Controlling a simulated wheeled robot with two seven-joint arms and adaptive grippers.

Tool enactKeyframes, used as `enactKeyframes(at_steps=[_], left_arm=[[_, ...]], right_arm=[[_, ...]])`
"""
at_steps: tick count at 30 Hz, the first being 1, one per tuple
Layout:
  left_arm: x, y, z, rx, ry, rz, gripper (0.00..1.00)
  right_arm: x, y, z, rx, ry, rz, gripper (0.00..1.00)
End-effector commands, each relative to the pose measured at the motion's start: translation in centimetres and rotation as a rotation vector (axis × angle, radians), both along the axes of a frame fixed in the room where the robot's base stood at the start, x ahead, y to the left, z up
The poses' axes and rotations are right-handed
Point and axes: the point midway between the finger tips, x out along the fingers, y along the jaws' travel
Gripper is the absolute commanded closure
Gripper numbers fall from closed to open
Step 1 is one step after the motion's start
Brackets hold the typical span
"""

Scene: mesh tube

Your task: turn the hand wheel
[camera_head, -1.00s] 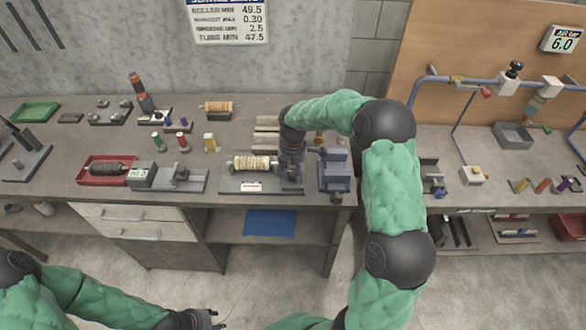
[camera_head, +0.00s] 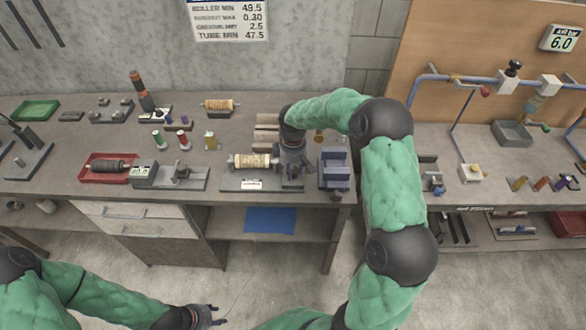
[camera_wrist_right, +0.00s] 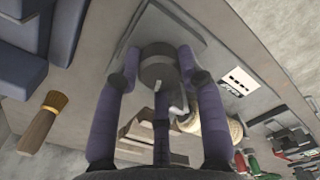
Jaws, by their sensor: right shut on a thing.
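The hand wheel (camera_wrist_right: 158,67) is a grey round part in the right wrist view, between the purple-grey fingers of my right gripper (camera_wrist_right: 160,85). The gripper is shut on it, with fingers around its rim. In the head view my right gripper (camera_head: 291,168) points down at the right end of the fixture base (camera_head: 232,183) and hides the wheel. A tan mesh tube (camera_head: 250,161) lies across this fixture, just left of the gripper; its end also shows in the wrist view (camera_wrist_right: 216,127). My left gripper (camera_head: 212,315) is open and empty, low in front of the bench.
A blue-grey vise (camera_head: 334,174) stands close right of my right gripper. A brush (camera_wrist_right: 42,122) shows beside it in the wrist view. Pale blocks (camera_head: 266,134) lie behind the fixture. A red tray (camera_head: 84,176) and a gauge stand (camera_head: 188,184) are further left.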

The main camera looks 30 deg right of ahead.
Motion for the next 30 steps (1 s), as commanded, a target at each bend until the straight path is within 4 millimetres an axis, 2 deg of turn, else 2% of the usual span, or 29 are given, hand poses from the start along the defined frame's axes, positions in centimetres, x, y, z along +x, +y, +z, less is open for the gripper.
enactKeyframes(at_steps=[30], left_arm=[[0.01,0.0,-0.97,0.0,0.0,0.0,0.6]], right_arm=[[-0.01,-0.01,-0.06,0.0,0.0,-0.963,0.93]])
